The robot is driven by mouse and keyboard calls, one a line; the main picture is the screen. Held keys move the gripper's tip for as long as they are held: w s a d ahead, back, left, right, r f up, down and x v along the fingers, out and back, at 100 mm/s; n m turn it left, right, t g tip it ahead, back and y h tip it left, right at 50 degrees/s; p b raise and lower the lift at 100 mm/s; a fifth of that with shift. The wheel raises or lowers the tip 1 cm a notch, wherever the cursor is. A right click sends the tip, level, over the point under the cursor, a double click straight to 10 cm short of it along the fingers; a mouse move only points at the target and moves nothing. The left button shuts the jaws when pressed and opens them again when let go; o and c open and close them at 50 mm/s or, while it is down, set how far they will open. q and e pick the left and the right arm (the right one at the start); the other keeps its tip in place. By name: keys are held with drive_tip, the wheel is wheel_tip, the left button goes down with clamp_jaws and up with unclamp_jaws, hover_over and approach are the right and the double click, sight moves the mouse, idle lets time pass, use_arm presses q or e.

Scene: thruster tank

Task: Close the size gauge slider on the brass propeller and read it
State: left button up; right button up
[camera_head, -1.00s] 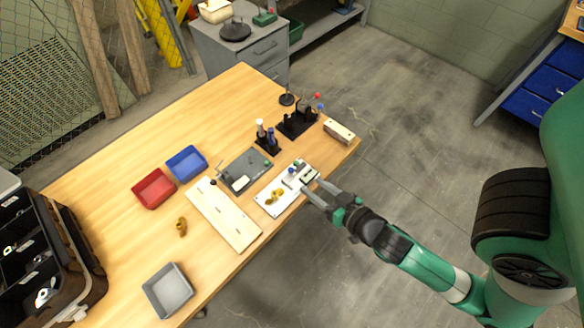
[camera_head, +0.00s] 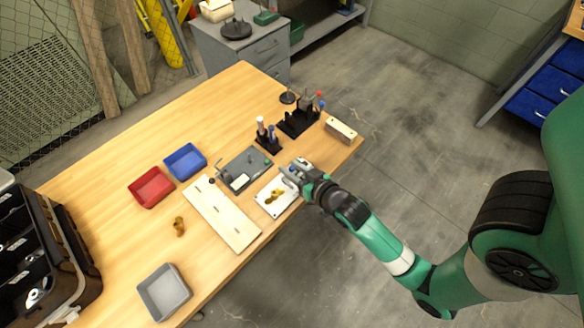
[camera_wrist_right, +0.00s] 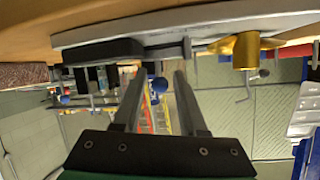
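The white size gauge board (camera_head: 264,203) lies near the table's right front edge. The brass propeller (camera_head: 275,197) is on it; a brass part, probably the same propeller, also shows in the right wrist view (camera_wrist_right: 246,48). My right gripper (camera_head: 290,171) is at the far end of the board and hides most of the slider there. In the right wrist view its fingers (camera_wrist_right: 163,75) are parallel with a clear gap and nothing visibly gripped. A dark block and a small pin on the plate are above the fingers in that picture. Any gauge reading is too small to see. My left gripper is out of view.
A grey plate fixture (camera_head: 247,168) and a long pale board (camera_head: 221,213) lie left of the gauge. Black tool holders (camera_head: 297,123) stand behind. Another brass piece (camera_head: 179,226), red, blue and grey trays (camera_head: 165,291) are further left.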

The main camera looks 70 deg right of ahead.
clamp_jaws()
idle(1.2)
